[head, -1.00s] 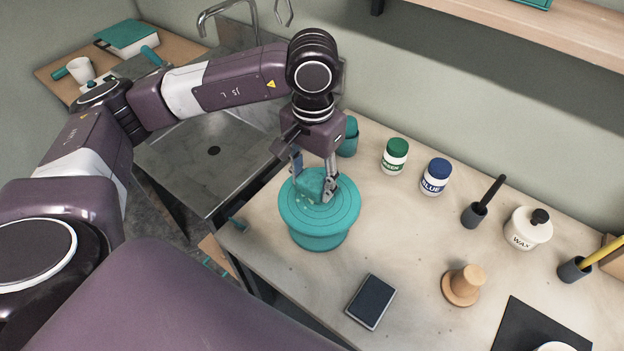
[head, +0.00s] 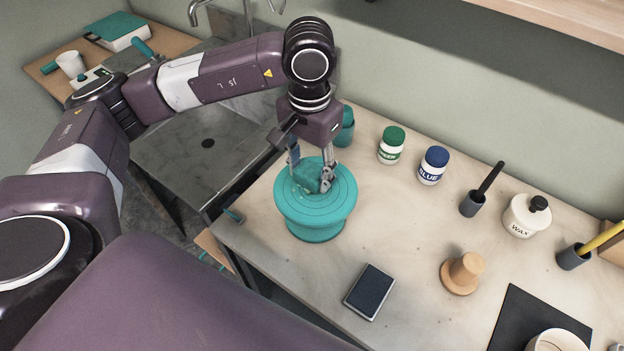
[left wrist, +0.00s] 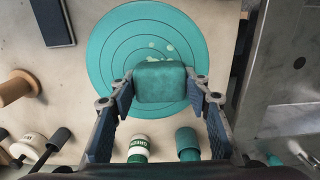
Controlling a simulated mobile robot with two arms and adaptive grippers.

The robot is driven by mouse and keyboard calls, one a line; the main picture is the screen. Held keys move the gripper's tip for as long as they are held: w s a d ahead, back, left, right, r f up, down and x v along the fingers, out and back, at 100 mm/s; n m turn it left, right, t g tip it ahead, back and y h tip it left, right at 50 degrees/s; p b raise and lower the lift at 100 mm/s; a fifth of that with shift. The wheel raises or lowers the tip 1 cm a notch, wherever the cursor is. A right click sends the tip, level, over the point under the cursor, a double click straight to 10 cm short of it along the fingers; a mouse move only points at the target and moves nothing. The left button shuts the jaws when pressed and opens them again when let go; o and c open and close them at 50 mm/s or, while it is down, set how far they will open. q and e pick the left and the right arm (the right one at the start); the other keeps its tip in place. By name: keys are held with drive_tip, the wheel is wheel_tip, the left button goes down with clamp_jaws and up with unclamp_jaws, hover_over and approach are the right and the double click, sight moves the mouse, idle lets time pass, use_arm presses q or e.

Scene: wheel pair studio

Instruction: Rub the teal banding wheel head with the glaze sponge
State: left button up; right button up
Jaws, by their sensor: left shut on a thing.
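The teal banding wheel head (head: 316,212) is a round disc with ring grooves on the bench, near its left end. It also shows in the left wrist view (left wrist: 108,62), with a few pale spots on its top. My left gripper (head: 310,178) points down over the far part of the disc. It is shut on the teal glaze sponge (head: 307,174), a rounded block between the fingers in the left wrist view (left wrist: 160,82). The sponge appears to be at the disc's surface; its underside is hidden. My right gripper is not in view.
Behind the wheel stands a teal cup (head: 345,128). Green-lidded (head: 391,147) and blue-lidded (head: 433,166) jars stand to its right. A dark rectangular pad (head: 370,292) and a wooden knob-like tool (head: 462,273) lie nearer the front. A metal sink (head: 195,165) is at left.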

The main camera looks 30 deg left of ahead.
use_arm(q)
drive_tip(key=shift+w+d+f+b, duration=0.15)
drive_tip(key=shift+w+b, duration=0.2)
drive_tip(key=shift+w, duration=0.6)
drive_tip(key=shift+w+b, duration=0.1)
drive_tip(key=shift+b, duration=0.65)
idle(0.5)
drive_tip(key=shift+s, duration=0.5)
drive_tip(key=shift+s+a+r+b, duration=0.15)
drive_tip(key=shift+s+b, duration=0.2)
drive_tip(key=shift+s, duration=0.55)
drive_tip(key=shift+s+a+r+b, duration=0.15)
drive_tip(key=shift+s+b, duration=0.2)
drive_tip(key=shift+s, duration=0.5)
drive_tip(key=shift+f, duration=0.1)
